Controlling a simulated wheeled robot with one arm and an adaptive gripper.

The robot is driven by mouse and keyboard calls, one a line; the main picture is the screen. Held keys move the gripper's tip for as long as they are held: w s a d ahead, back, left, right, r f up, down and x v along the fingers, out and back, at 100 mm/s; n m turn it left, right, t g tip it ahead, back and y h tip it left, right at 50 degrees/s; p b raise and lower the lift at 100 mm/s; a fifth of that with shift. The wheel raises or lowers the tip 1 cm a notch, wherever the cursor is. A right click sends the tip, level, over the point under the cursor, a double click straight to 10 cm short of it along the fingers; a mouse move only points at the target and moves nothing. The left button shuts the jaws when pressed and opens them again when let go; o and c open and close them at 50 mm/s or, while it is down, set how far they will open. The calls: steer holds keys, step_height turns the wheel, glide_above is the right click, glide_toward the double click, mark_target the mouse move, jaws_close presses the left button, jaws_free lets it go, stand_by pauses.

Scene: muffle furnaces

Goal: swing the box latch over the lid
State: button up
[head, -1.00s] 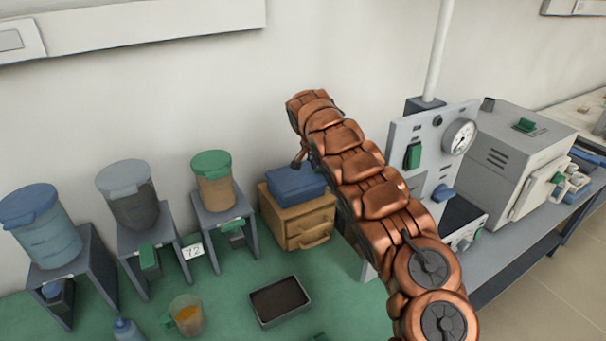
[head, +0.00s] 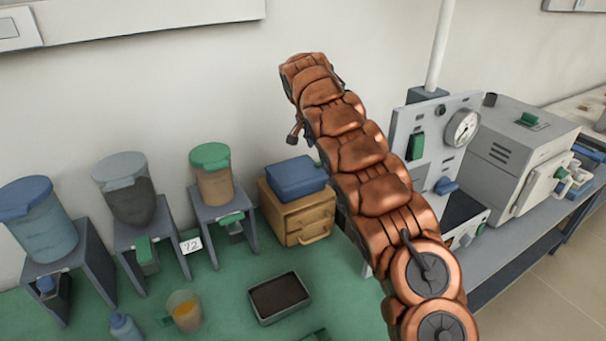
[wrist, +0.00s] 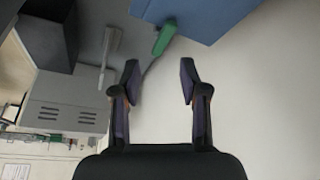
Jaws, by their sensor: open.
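A blue box (head: 297,178) with a flat lid sits on a tan drawer unit (head: 312,221) against the wall in the head view. In the wrist view a blue surface (wrist: 205,14), which looks like this box, fills the top right. A green piece (wrist: 164,37) hangs by its edge; it may be the latch, but I cannot tell its state. My gripper (wrist: 160,82) is open and empty, its fingertips below the green piece in the picture and apart from it.
A grey panel with a round gauge (head: 462,127) and a grey furnace (head: 515,150) stand right of my arm. Lidded hoppers on stands (head: 214,172) are at left.

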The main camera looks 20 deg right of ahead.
steer(key=s+a+r+n+y+b, duration=0.1)
steer(key=s+a+r+n+b, duration=0.1)
steer(key=s+r+n, duration=0.5)
steer(key=s+a+n+y, duration=0.1)
steer(key=s+a, duration=0.3)
steer(key=s, duration=0.2)
steer(key=s+a+f+n+g+y+b, duration=0.1)
steer(key=s+a+n+y, duration=0.1)
steer(key=s+a, duration=0.3)
steer(key=shift+s+f, duration=0.25)
steer(key=shift+s, duration=1)
steer(key=shift+a, duration=0.1)
